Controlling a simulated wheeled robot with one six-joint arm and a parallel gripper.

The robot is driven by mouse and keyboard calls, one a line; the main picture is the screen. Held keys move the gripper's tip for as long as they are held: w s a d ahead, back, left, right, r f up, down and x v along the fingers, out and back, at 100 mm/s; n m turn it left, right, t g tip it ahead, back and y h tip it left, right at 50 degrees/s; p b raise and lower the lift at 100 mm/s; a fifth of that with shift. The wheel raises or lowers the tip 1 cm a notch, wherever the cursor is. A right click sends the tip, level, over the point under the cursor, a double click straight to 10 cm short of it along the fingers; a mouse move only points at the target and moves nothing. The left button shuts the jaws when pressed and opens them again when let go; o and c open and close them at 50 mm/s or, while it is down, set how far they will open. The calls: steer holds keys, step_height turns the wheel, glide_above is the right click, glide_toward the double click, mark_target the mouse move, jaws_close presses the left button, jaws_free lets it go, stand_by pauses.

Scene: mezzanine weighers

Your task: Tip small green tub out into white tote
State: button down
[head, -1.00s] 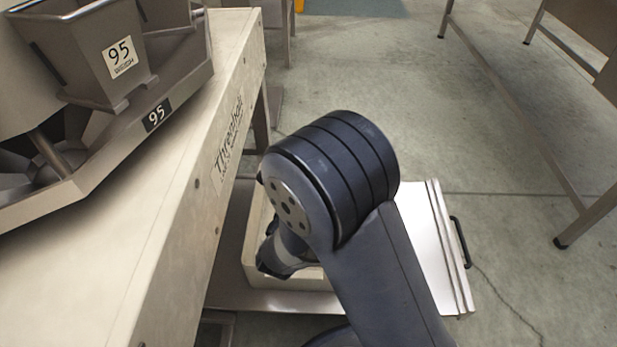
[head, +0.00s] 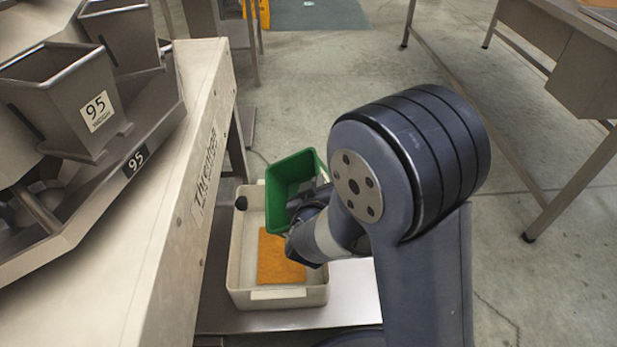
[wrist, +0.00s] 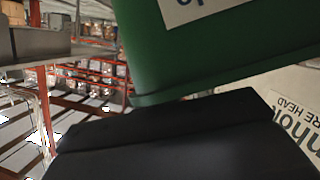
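The small green tub (head: 283,178) is in the air over the far right part of the white tote (head: 236,262), tilted, with its open mouth partly in view. It fills the upper part of the wrist view (wrist: 220,55), with a white label on its side. My gripper (head: 318,200) is at the tub's near right side and appears shut on its wall; the fingertips are mostly hidden. The tote stands below, open at the top. A flat orange piece (head: 276,262) lies in it. I cannot tell whether anything is still in the tub.
The tote stands on a low metal surface (head: 355,290). A long pale machine frame (head: 160,215) with weigh hoppers (head: 75,105) runs close on the left. A metal table (head: 545,50) is at the right; the floor between is clear.

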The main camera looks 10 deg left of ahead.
steer(key=shift+w+d+f+b, duration=0.2)
steer(key=shift+f+b, duration=0.2)
steer(key=shift+b, duration=0.75)
steer(key=b, duration=0.1)
steer(key=m+y+b, duration=0.1)
steer(key=b, duration=0.1)
steer(key=shift+w+d+f+m+g, duration=0.15)
steer(key=shift+d+f+m+g, duration=0.15)
steer(key=shift+d+f+g, duration=0.1)
steer(key=shift+d+r+b, duration=0.15)
steer(key=shift+d+b, duration=0.05)
steer(key=shift+b, duration=0.1)
steer(key=shift+w+d+m+g, duration=0.2)
steer(key=shift+d+m+g, duration=0.1)
steer(key=shift+m, duration=0.1)
steer(key=shift+w+d+f+m+g+y, duration=0.25)
steer(key=shift+d+f+m+g+y, duration=0.2)
steer(key=shift+f+m+y, duration=0.3)
steer(key=shift+r, duration=0.1)
